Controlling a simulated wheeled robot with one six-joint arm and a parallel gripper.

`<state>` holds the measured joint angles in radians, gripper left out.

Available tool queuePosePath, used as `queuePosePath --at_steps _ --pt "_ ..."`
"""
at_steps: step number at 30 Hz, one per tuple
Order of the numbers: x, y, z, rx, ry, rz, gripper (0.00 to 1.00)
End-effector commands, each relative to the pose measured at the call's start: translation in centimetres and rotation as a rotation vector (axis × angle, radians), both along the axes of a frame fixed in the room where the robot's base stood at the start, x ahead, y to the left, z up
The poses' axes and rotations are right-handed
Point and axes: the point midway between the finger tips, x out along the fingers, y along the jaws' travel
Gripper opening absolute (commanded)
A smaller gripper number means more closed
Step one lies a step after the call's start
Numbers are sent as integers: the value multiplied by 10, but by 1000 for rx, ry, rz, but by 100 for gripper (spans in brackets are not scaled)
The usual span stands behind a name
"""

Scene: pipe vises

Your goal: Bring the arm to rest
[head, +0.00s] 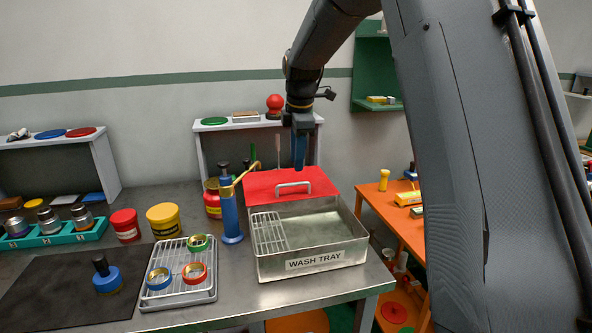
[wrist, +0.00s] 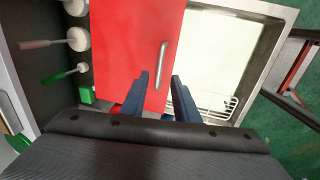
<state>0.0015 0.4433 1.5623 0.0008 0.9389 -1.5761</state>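My gripper (head: 300,165) hangs from my raised arm in the head view, pointing down above the wash tray's red lid. In the wrist view my gripper (wrist: 160,78) has its two blue fingers apart, with nothing held between them. The red lid (head: 262,184) covers the back part of the metal wash tray (head: 345,257); its front part is open. In the wrist view the grey handle (wrist: 162,62) of the red lid (wrist: 120,50) shows just beyond the fingertips, and it looks lower than them.
A blue pump bottle (head: 230,212) stands left of the tray. A wire rack (head: 179,297) holds several coloured rings. A dark mat (head: 60,305) lies at the front left. A white shelf (head: 200,150) stands behind, and an orange table (head: 372,200) is at right.

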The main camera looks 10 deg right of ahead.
Motion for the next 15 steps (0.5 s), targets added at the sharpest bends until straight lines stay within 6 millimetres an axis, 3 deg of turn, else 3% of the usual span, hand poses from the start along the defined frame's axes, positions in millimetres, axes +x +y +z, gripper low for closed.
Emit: queuePosePath --at_steps 15 --pt "-9 0 4 8 0 -40 28"
